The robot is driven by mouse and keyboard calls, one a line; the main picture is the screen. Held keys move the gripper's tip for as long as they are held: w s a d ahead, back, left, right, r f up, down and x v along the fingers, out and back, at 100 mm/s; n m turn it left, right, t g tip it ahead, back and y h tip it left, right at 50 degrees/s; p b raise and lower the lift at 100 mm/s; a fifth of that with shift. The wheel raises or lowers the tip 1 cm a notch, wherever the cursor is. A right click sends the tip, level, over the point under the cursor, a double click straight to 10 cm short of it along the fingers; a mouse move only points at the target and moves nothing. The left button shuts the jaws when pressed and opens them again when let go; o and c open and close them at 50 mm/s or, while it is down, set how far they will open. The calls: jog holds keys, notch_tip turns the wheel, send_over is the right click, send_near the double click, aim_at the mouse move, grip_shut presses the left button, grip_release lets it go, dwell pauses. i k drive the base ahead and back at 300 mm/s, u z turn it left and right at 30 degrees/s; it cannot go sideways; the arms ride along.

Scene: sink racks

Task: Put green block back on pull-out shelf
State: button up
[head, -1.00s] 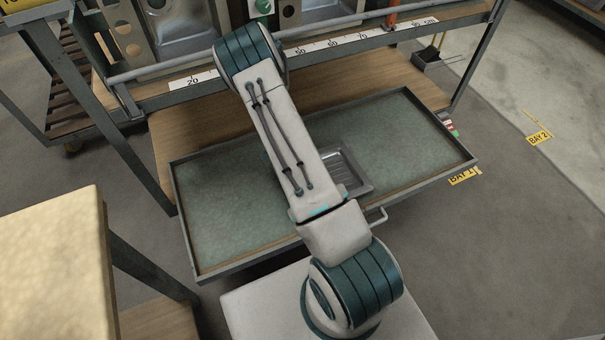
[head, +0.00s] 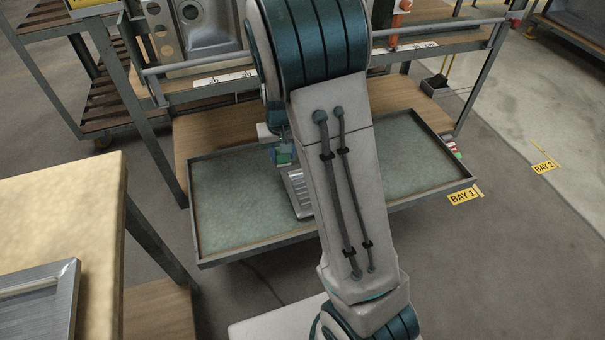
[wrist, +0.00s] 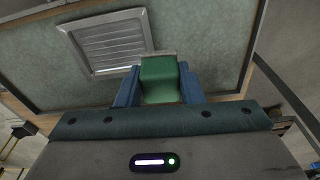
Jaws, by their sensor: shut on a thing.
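The green block (wrist: 158,72) is between the two blue fingers of my gripper (wrist: 160,92) in the wrist view, and the gripper is shut on it. In the head view the block (head: 284,158) shows small beside my arm, which hides part of the gripper. The pull-out shelf (head: 235,200) is drawn out, with a green mat and a raised metal rim. My gripper holds the block over the shelf; its exact height above the mat is hard to tell.
A slatted metal tray (head: 298,192) lies on the shelf close to the block; it also shows in the wrist view (wrist: 112,42). The mat left of it is clear. A wooden-topped table (head: 65,215) with a metal frame (head: 62,300) stands at the left.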

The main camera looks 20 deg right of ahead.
aim_at(398, 176)
jog(key=z, duration=0.7)
jog(key=k, duration=1.05)
jog(key=u, duration=0.75)
jog(key=i, duration=0.5)
jog(key=z, duration=0.05)
